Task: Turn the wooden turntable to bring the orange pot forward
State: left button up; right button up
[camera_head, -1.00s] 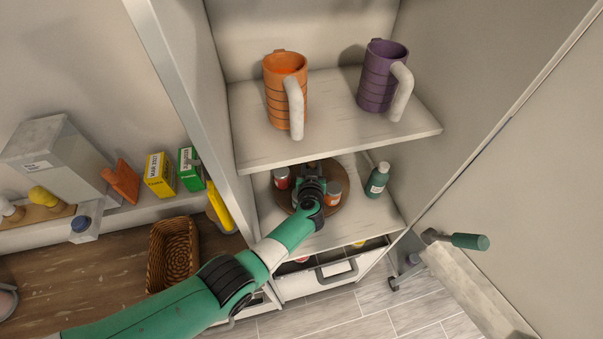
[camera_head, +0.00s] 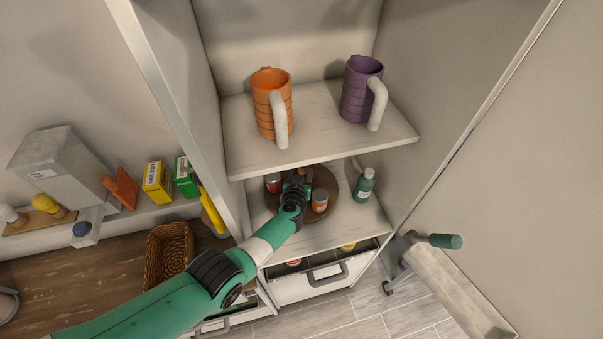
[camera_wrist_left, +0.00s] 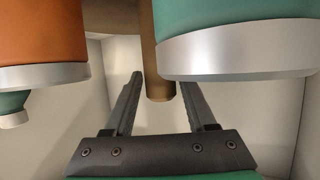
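The round wooden turntable (camera_head: 331,181) sits on the lower cabinet shelf. In the head view the orange pot (camera_head: 319,201) stands at its front right, and a red pot (camera_head: 272,184) at its left. My left gripper (camera_head: 299,178) is low over the turntable, between these pots. In the left wrist view my left gripper (camera_wrist_left: 160,82) is open, its fingers on either side of a wooden post (camera_wrist_left: 160,60) with gaps showing. The orange pot (camera_wrist_left: 40,35) is at the left there, and a teal pot (camera_wrist_left: 240,45) at the right. My right gripper is not in view.
A green bottle (camera_head: 363,186) stands right of the turntable. The upper shelf (camera_head: 330,130) holds an orange mug (camera_head: 266,112) and a purple mug (camera_head: 355,92). Cabinet walls close in both sides. A drawer (camera_head: 310,283) is partly open below.

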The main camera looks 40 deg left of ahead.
pick_arm(q)
jog(key=shift+o, duration=0.7)
jog(key=p+v, duration=0.4)
jog(key=v, duration=0.7)
jog(key=shift+s+d+p, duration=0.2)
jog(key=shift+s+p, duration=0.1)
